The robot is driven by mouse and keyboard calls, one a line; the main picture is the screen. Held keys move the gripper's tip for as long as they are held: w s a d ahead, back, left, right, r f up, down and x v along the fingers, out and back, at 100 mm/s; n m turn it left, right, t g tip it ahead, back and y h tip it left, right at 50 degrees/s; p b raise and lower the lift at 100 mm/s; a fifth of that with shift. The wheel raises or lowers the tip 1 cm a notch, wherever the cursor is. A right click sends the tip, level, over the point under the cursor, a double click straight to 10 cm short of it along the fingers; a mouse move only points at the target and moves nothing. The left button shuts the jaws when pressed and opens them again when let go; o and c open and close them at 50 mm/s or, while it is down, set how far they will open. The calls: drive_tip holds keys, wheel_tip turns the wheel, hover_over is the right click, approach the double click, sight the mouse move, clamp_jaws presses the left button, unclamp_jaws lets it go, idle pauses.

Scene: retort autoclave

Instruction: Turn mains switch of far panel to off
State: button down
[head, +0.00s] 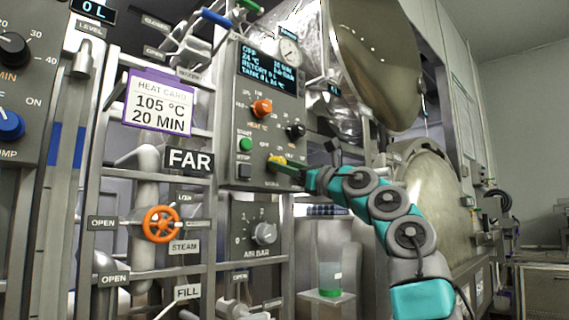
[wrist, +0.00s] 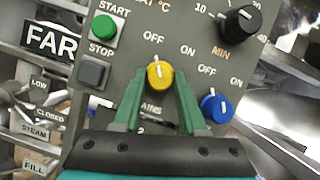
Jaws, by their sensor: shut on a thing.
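The far panel (head: 262,110) stands in the middle of the head view, beside the FAR sign (head: 189,160). Its yellow mains switch (wrist: 160,72) is in the middle of the wrist view, with the MAINS label partly hidden below it. The switch's white mark points up, towards the OFF label (wrist: 153,37); the ON label (wrist: 187,50) is to the right. My gripper (wrist: 160,84) is shut on the switch, one green finger on each side. In the head view the yellow switch (head: 277,160) is partly covered by the gripper.
A blue knob (wrist: 216,105) sits close to the right finger. A black MIN knob (wrist: 240,22), green START button (wrist: 104,29) and grey STOP button (wrist: 93,72) are nearby. An orange valve wheel (head: 162,224) and an air dial (head: 263,233) lie lower down.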

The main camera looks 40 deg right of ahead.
idle(0.4)
drive_tip(key=shift+c, duration=2.3)
unclamp_jaws()
drive_tip(key=b+v, duration=0.4)
drive_tip(key=v, duration=0.3)
drive_tip(key=shift+s, duration=0.35)
drive_tip(key=shift+d+f, duration=0.1)
drive_tip(key=shift+f, duration=0.05)
